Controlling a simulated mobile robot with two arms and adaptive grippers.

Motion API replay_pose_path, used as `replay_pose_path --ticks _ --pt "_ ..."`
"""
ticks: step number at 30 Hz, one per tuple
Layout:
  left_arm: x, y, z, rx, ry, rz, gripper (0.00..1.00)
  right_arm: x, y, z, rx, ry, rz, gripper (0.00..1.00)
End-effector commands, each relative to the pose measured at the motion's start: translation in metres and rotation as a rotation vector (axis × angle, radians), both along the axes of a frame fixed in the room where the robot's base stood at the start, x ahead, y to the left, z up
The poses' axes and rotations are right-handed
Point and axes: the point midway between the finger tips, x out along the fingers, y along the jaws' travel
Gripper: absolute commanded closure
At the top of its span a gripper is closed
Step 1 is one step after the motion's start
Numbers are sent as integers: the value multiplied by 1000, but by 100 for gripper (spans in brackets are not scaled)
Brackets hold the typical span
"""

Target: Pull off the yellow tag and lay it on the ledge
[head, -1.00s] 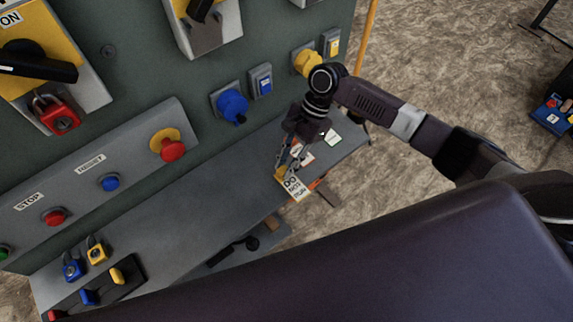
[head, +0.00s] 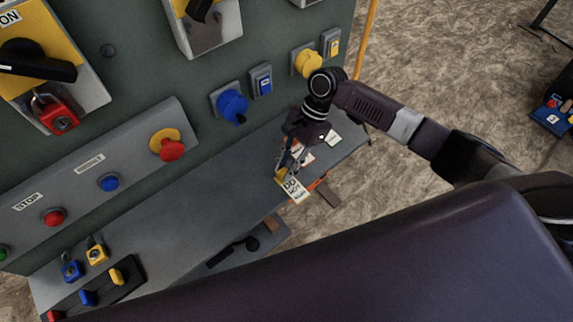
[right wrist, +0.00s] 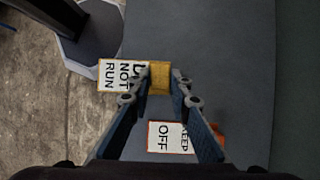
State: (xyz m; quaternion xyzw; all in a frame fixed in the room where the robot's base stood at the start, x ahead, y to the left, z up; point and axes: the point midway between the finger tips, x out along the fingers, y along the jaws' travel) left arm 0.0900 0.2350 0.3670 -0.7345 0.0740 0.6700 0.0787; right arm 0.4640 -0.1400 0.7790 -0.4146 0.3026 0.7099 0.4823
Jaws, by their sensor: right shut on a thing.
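The yellow tag (right wrist: 159,78) is between the fingertips of my right gripper (right wrist: 160,75) in the right wrist view. Its white label reading DO NOT RUN (right wrist: 115,75) sticks out to the left. In the head view the tag's label (head: 294,187) shows below my right gripper (head: 289,166), over the front edge of the grey ledge (head: 190,215). My right gripper is shut on the tag. I cannot tell whether the tag touches the ledge. My left gripper is not in view.
A KEEP OFF tag (right wrist: 168,137) with an orange edge lies on the ledge, close to my right gripper. A white and green card (head: 332,137) lies near the ledge's right end. A blue padlock (head: 72,267) and a yellow padlock (head: 97,251) are at the left. The ledge's middle is clear.

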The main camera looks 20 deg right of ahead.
Motion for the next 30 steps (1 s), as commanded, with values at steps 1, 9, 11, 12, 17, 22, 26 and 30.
replay_pose_path --ticks 1,9,11,12,17,22,26,30 --pt "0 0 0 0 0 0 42 0 0 -1 0 0 0 81" --pt "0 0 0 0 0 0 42 0 0 0 0 -1 0 62" --pt "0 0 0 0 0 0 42 0 0 0 0 -1 0 62" --pt "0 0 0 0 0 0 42 0 0 0 0 -1 0 62" --pt "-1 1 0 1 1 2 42 2 -2 4 0 -2 -1 62" --pt "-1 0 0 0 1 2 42 7 -13 26 -2 -5 -3 62" --pt "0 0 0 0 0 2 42 13 -26 51 -2 -5 -3 62" --pt "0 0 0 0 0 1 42 18 -38 76 -1 -4 -3 62"
